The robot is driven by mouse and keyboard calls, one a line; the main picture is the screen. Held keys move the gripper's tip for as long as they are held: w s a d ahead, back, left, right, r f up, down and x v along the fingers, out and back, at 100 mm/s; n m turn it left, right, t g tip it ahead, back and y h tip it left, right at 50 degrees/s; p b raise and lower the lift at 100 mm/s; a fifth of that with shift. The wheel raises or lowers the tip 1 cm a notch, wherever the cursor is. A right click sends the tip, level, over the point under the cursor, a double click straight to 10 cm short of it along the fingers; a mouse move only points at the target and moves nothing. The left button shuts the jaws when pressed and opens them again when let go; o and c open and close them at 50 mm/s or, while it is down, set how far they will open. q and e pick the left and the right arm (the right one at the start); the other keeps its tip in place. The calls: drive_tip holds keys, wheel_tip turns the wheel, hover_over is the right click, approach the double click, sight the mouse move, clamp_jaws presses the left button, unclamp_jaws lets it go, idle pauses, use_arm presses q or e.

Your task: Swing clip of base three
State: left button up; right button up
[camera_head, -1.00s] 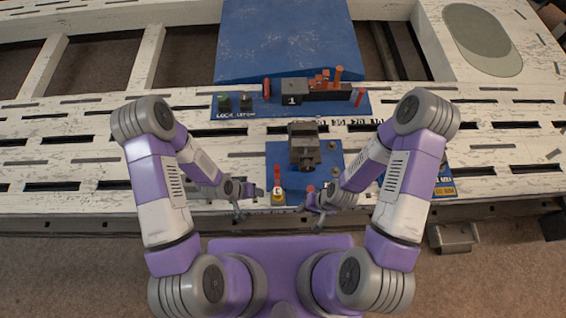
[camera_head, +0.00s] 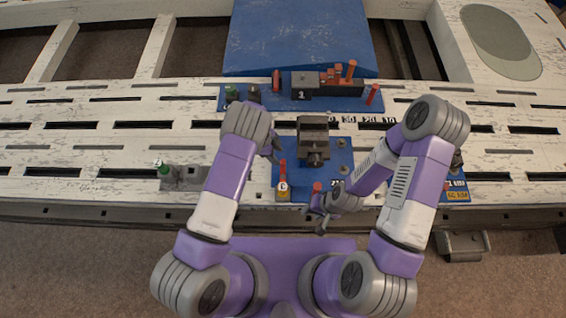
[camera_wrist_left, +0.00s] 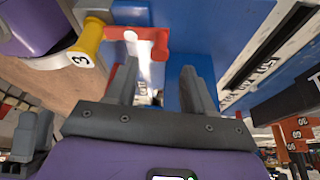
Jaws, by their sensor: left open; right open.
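The clip of base three is a red bar (camera_head: 282,168) on a yellow post marked 3 (camera_head: 283,190), at the left front of a small blue base plate (camera_head: 343,183). In the left wrist view the yellow post (camera_wrist_left: 88,42) stands at upper left and the red clip (camera_wrist_left: 148,40) reaches right from it, beyond my fingertips. My left gripper (camera_head: 275,153) is open and empty just behind the clip; its two fingers (camera_wrist_left: 158,68) show apart in the wrist view. My right gripper (camera_head: 320,220) is open at the plate's front edge, near a red peg (camera_head: 317,187).
A dark grey block (camera_head: 313,135) stands on the blue plate, right of my left gripper. Behind is a longer blue base marked 1 (camera_head: 340,104) with red pegs. A grey block with a green knob (camera_head: 182,177) lies at left.

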sight(282, 162)
use_arm(q)
drive_tip(key=b+x, duration=0.2)
drive_tip(key=x, duration=0.5)
drive_tip(key=shift+c, duration=0.3)
clamp_jaws()
